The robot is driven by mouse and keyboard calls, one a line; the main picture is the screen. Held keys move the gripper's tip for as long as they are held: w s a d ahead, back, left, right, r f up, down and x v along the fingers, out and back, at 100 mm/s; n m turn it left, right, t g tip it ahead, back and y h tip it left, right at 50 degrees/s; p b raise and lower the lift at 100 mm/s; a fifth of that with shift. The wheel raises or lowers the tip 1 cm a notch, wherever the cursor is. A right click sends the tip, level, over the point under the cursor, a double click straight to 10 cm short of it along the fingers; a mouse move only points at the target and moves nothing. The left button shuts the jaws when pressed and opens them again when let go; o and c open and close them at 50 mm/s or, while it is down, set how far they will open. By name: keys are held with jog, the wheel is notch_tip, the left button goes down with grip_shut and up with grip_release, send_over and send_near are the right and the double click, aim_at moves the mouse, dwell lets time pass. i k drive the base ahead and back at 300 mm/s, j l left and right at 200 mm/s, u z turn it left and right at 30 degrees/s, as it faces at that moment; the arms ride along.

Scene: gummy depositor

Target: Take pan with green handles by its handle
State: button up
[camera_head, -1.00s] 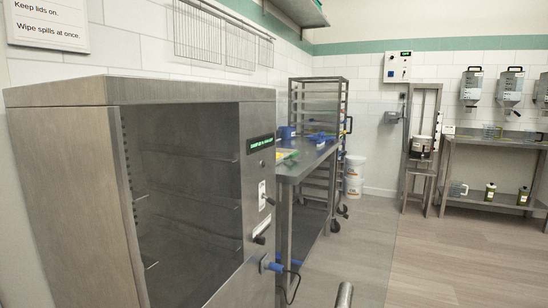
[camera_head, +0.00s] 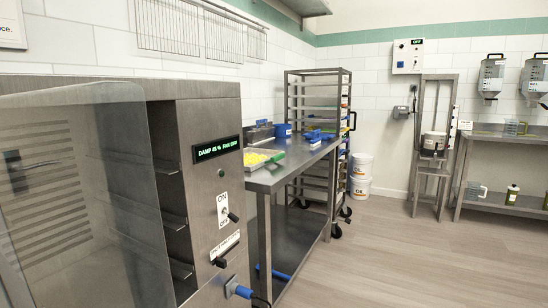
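A shallow metal pan (camera_head: 245,171) holding yellow pieces lies at the near end of the steel table (camera_head: 262,182). A green handle (camera_head: 277,157) shows at its right side. The pan is partly hidden behind the steel cabinet, so I cannot see a second handle. My gripper is not in view.
The steel cabinet (camera_head: 210,125) stands close at left, with a clear door panel (camera_head: 75,190) in front. Blue items (camera_head: 318,136) sit farther along the table. A rack (camera_head: 318,73) and white buckets (camera_head: 361,170) stand behind. The floor (camera_head: 400,255) at right is clear.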

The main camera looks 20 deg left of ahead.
aim_at(255, 159)
jog(key=i, duration=0.4)
jog(key=i+l+u, duration=0.1)
jog(key=i, duration=0.25)
jog(key=i+u, duration=0.4)
jog(key=i, duration=0.15)
jog(key=i+l+u, duration=0.3)
jog(key=i+u, duration=0.15)
jog(key=i+l+z, duration=0.15)
jog(key=i, duration=0.75)
